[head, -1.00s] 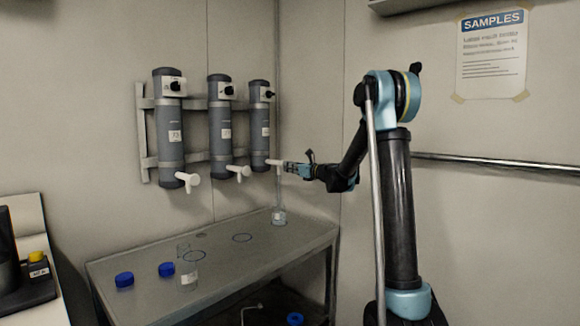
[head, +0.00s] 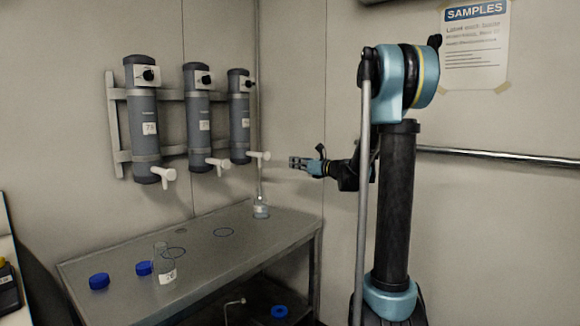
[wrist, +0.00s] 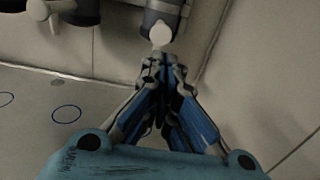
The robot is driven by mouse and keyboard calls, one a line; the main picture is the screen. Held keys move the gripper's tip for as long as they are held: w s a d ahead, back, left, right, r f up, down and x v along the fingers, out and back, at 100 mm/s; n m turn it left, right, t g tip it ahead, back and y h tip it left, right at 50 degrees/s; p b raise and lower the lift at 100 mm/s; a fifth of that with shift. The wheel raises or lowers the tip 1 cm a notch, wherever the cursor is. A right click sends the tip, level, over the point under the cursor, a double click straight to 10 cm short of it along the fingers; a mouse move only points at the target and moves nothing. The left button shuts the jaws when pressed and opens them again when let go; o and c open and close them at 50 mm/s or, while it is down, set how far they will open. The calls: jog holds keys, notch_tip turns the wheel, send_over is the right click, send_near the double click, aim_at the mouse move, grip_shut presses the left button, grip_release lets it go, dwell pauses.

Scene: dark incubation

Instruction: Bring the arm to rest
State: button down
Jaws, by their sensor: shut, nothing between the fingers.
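My gripper (head: 294,163) is at the end of my arm in the head view, held in the air to the right of the rightmost dispenser's white tap (head: 259,155). In the wrist view my gripper (wrist: 162,62) has its fingers together and holds nothing. Its fingertips overlap the lower end of a white spout (wrist: 161,34) there; I cannot tell the gap in depth, but the head view shows them apart. My arm is bent, with its forearm reaching left from the upright column.
Three grey dispensers hang on a wall rack (head: 113,125). Below, a metal bench (head: 210,262) carries a bottle under the right tap (head: 261,208), another bottle (head: 166,268) and two blue caps (head: 99,282). A handrail (head: 500,157) runs along the right wall.

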jog(key=shift+s, duration=0.1)
jog(key=s+d+f+n+g+h, duration=0.1)
jog(key=s+f+n+g+h, duration=0.1)
jog(key=s+f+n, duration=0.45)
jog(key=s+d+f+n+g+h, duration=0.1)
jog(key=s+n+g, duration=0.15)
jog(key=s, duration=0.65)
jog(key=s+d+f+n+g+h, duration=0.1)
jog(key=s+f+n+h, duration=0.1)
jog(key=s+f+n, duration=0.4)
jog(key=s+d+f+n+g+h, duration=0.1)
jog(key=s+d+f+n+h, duration=0.3)
jog(key=s+d+f, duration=0.3)
jog(key=s+d+f+n+g+h, duration=0.2)
jog(key=s+d+f+n+h, duration=0.3)
jog(key=s, duration=1.2)
jog(key=d+f+n, duration=0.1)
jog(key=d+f, duration=0.1)
jog(key=d, duration=0.2)
jog(key=shift+s+n, duration=0.2)
jog(key=shift+n, duration=0.2)
jog(key=shift+d, duration=0.1)
